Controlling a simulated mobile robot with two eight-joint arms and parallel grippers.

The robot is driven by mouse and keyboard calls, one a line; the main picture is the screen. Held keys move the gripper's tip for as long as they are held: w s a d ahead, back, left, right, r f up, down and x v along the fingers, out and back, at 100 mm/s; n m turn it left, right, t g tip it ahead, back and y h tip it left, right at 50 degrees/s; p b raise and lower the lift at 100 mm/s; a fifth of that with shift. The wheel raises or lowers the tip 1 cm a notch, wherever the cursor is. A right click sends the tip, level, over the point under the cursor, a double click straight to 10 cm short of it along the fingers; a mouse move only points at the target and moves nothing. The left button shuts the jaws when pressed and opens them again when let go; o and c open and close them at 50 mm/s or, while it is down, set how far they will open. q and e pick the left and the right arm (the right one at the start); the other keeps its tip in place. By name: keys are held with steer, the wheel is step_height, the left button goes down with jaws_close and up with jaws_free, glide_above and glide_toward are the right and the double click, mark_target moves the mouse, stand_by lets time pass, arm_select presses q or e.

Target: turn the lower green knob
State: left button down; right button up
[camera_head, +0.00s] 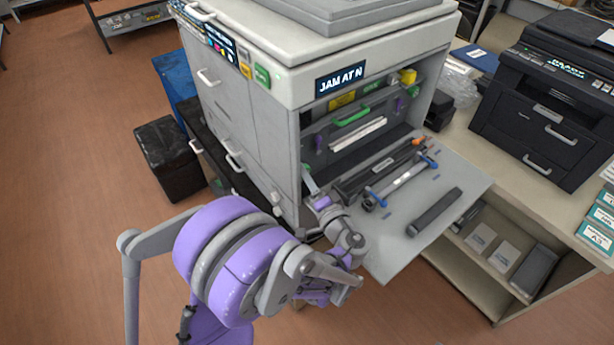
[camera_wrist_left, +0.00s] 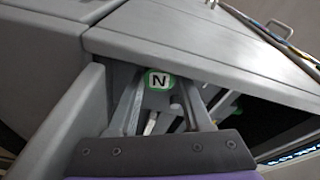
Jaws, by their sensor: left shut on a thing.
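The lower green knob (camera_wrist_left: 158,80) shows in the left wrist view as a small round thing with a green rim and a white face marked N. My left gripper (camera_wrist_left: 161,92) has a finger on each side of it and is shut on it. The knob's turn angle is hard to judge beyond the N looking nearly upright. My right gripper is not in view.
The copier's display (camera_head: 340,80) reads "JAM AT N". A green handle (camera_head: 352,116) shows inside the opened front. The lowered flap (camera_head: 455,182), with rods and a dark bar on it, lies right of my gripper. A black printer (camera_head: 550,100) stands on the right-hand counter.

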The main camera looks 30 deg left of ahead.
arm_select(q)
steer(key=m+g+b, duration=0.1)
steer(key=m, duration=0.4)
steer(key=shift+m+h, duration=0.4)
steer(key=m+g, duration=0.1)
steer(key=m, duration=0.1)
steer(key=m+g+b, duration=0.1)
steer(key=m, duration=0.2)
steer(key=shift+w+d+r, duration=0.1)
steer(key=m, duration=0.2)
steer(key=m+g+b, duration=0.1)
steer(key=m, duration=0.1)
steer(key=shift+w+m+g, duration=0.1)
steer(key=shift+m+g, duration=0.2)
steer(key=shift+m, duration=0.1)
steer(key=m+g+y+b, duration=0.1)
steer(key=m+b, duration=0.1)
steer(key=m, duration=0.2)
steer(key=shift+w+m, duration=0.1)
steer(key=shift+m, duration=0.2)
steer(key=shift+b, duration=0.3)
steer(key=c, duration=0.6)
jaws_free()
steer(key=shift+d, duration=0.15)
